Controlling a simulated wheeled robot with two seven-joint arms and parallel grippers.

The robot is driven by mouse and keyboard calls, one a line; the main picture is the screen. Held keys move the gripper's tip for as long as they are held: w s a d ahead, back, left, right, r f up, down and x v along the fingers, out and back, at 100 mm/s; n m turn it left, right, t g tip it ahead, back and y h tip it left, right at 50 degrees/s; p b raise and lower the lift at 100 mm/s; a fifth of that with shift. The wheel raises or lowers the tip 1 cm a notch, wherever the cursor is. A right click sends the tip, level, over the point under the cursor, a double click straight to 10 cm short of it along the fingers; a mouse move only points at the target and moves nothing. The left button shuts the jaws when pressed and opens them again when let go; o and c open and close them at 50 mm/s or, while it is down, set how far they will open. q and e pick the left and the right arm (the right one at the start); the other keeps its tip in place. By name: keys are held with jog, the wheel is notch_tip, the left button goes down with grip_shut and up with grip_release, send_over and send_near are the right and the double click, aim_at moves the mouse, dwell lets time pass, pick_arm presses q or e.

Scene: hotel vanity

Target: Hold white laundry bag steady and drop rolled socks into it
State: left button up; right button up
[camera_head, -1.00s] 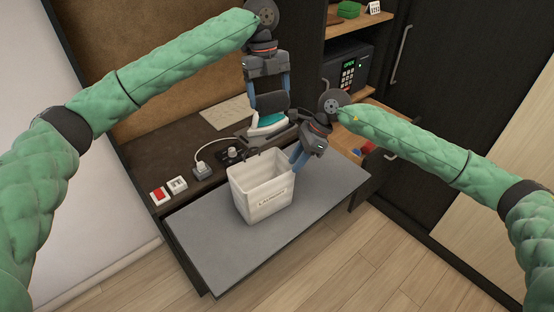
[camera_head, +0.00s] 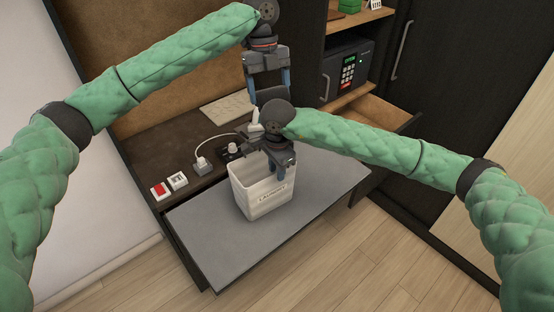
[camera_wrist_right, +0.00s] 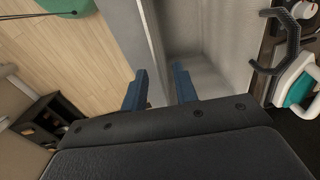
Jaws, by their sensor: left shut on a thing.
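The white laundry bag (camera_head: 262,205) stands upright on the grey pulled-out surface, lettered on its front, its top open. It also shows behind my right fingers in the right wrist view (camera_wrist_right: 205,40). My right gripper (camera_head: 281,168) is over its back right rim, pointing down. My left gripper (camera_head: 269,92) is higher, behind the bag, shut on a dark thing mostly hidden by my right wrist. I see no rolled socks now.
A white-and-teal appliance (camera_wrist_right: 302,85) and a dark hooked part (camera_wrist_right: 288,38) are beside the bag. An open drawer (camera_head: 372,113) is at right, below a safe (camera_head: 346,65).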

jog(key=shift+w+f, duration=0.1)
jog(key=shift+f, duration=3.1)
